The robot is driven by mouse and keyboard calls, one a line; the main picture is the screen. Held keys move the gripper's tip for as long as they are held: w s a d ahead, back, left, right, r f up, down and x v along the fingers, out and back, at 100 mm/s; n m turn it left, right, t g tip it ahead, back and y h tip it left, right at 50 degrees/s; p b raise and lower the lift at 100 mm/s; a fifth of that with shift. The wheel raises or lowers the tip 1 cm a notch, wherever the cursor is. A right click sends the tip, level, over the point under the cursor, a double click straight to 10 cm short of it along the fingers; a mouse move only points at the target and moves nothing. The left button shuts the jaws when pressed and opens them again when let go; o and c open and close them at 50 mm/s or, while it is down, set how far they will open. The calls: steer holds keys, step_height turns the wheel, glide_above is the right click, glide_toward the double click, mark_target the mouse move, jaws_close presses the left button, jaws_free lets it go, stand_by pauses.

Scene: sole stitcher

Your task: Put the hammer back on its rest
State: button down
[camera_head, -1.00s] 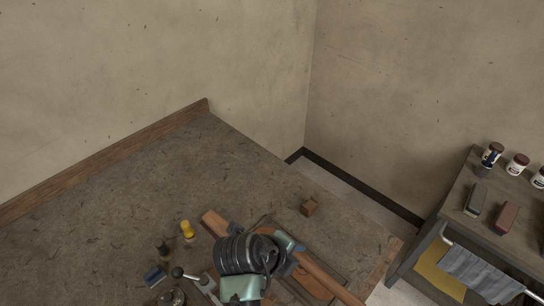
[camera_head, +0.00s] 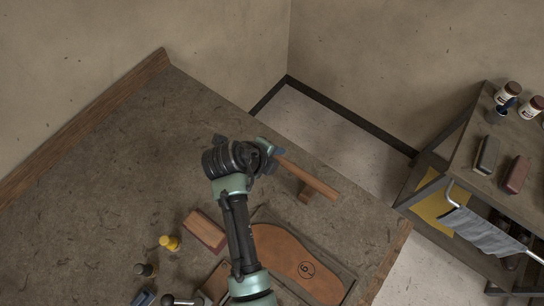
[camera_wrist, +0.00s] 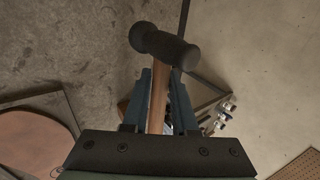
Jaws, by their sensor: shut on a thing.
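My gripper (camera_head: 268,152) is shut on the hammer's wooden handle (camera_head: 312,178), which points to the lower right in the head view. In the wrist view the handle (camera_wrist: 158,98) runs between the two fingers, and the dark, round-ended hammer head (camera_wrist: 163,46) is just beyond them. In the head view my wrist largely hides the head. A small wooden block (camera_head: 305,195) on the bench shows just below the handle and is partly covered by it. It may be the rest; its top is hidden. I cannot tell whether the handle touches it.
The bench (camera_head: 120,165) holds a leather sole (camera_head: 285,262) on a dark mat, a reddish-brown block (camera_head: 205,231), a yellow-topped piece (camera_head: 169,242) and small tools. A cart (camera_head: 470,160) with jars and brushes stands at right. The bench's far left is clear.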

steer(key=shift+w+f, duration=0.15)
steer(key=shift+f, duration=2.45)
steer(key=c, duration=1)
jaws_free()
steer(key=shift+f, duration=0.1)
